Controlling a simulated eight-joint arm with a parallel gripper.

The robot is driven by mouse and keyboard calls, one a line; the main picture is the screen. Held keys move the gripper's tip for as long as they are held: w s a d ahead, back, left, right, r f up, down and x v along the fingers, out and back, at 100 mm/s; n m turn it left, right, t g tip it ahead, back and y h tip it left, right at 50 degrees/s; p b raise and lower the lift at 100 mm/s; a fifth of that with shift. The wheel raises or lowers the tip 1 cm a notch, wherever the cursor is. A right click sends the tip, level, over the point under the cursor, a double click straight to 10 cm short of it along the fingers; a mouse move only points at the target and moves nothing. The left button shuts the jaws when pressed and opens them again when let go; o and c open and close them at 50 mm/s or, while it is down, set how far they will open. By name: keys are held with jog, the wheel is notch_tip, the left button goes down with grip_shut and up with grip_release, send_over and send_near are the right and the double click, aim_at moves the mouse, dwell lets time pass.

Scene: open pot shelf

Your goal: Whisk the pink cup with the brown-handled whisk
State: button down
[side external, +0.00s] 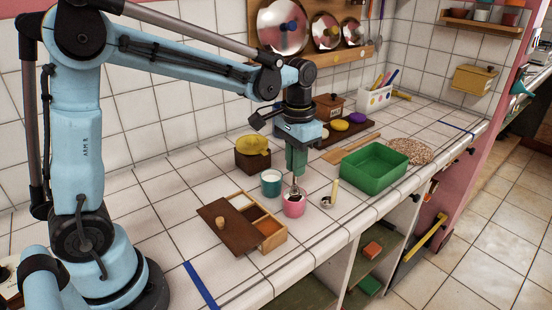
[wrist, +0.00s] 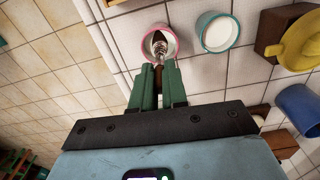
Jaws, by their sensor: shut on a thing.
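The pink cup (side external: 293,209) stands on the tiled counter near its front edge. It also shows in the wrist view (wrist: 145,39), at the top middle. The whisk (side external: 295,190) points down into the cup's mouth, and its wire end (wrist: 160,49) sits inside the rim. My gripper (side external: 297,173) is above the cup, with its green fingers shut on the whisk. The fingers (wrist: 158,75) hide most of the whisk's handle. I cannot tell whether the wires touch the cup's wall or bottom.
A teal cup (side external: 271,186) with pale contents stands close behind left. A small spoon-like tool (side external: 334,191) is close on the right. An open wooden box (side external: 270,240) with a brown lid (side external: 224,231) lies front left. A green tray (side external: 375,167) stands further right.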

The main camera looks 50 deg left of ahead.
aim_at(296, 184)
jog(key=shift+f, duration=2.2)
jog(key=shift+w, duration=0.1)
